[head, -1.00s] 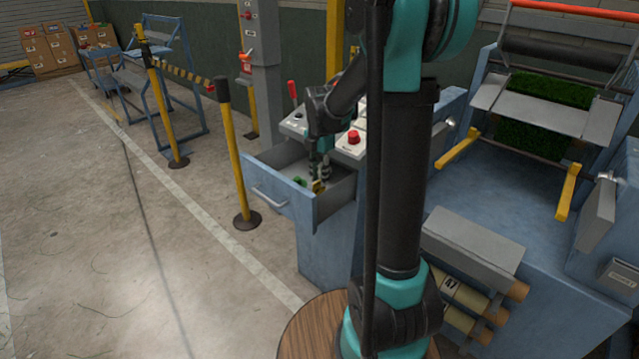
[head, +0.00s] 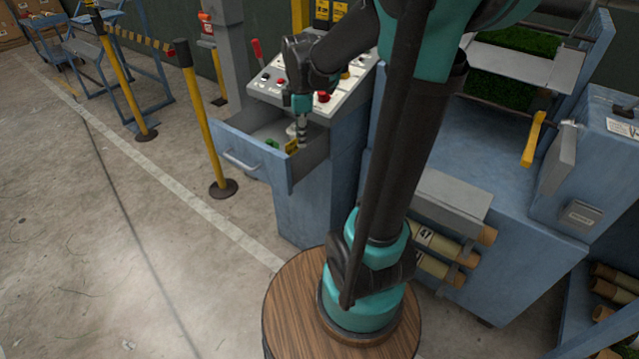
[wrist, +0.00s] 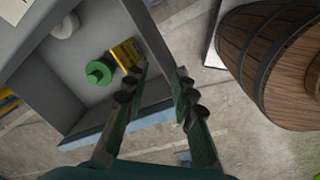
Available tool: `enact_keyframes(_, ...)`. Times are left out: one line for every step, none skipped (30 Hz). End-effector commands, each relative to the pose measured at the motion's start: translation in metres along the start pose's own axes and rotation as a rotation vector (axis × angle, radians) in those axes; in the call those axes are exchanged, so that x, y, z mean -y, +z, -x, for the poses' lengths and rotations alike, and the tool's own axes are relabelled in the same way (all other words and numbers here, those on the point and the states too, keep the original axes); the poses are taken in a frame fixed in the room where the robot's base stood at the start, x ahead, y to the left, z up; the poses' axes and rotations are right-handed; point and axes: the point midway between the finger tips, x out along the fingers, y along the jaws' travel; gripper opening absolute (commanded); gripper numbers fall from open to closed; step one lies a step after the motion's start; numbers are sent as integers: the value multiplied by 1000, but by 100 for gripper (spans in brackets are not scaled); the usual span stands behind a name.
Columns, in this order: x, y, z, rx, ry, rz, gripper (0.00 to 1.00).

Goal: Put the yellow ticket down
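The yellow ticket (head: 291,146) is in the open drawer (head: 240,146), near the drawer's front right corner. In the wrist view the ticket (wrist: 126,54) shows dark markings and lies just beyond the tip of the left finger. My gripper (head: 301,140) points down over the drawer. In the wrist view my gripper (wrist: 162,80) has its two fingers apart with nothing between them. The ticket is beside the left finger; I cannot tell whether they touch. Part of the ticket's lower edge is hidden by that finger.
A green round piece (wrist: 98,72) and a white round piece (wrist: 65,25) lie in the drawer. A control panel (head: 335,95) with a red button stands behind the drawer. A yellow post (head: 205,130) stands left of it. A round wooden barrel (wrist: 270,50) is on the right.

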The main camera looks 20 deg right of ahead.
Motion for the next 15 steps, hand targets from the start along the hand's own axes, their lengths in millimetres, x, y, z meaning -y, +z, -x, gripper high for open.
enact_keyframes(16,5,-7,-4,21,-118,26)
enact_keyframes(24,7,-11,-8,33,-197,26)
enact_keyframes(35,10,-16,-15,51,-303,26)
enact_keyframes(43,12,-20,-21,63,-383,26)
enact_keyframes(51,15,-25,-28,76,-461,26)
enact_keyframes(62,18,-30,-38,90,-567,26)
enact_keyframes(71,20,-34,-48,102,-646,26)
enact_keyframes(80,22,-39,-58,112,-725,26)
enact_keyframes(90,24,-44,-73,126,-828,26)
enact_keyframes(98,26,-48,-84,135,-902,26)
enact_keyframes(106,28,-52,-97,144,-973,26)
enact_keyframes(116,30,-57,-113,153,-1063,26)
enact_keyframes(122,31,-61,-125,159,-1125,26)
enact_keyframes(128,33,-64,-137,165,-1182,26)
enact_keyframes(135,34,-68,-150,170,-1250,26)
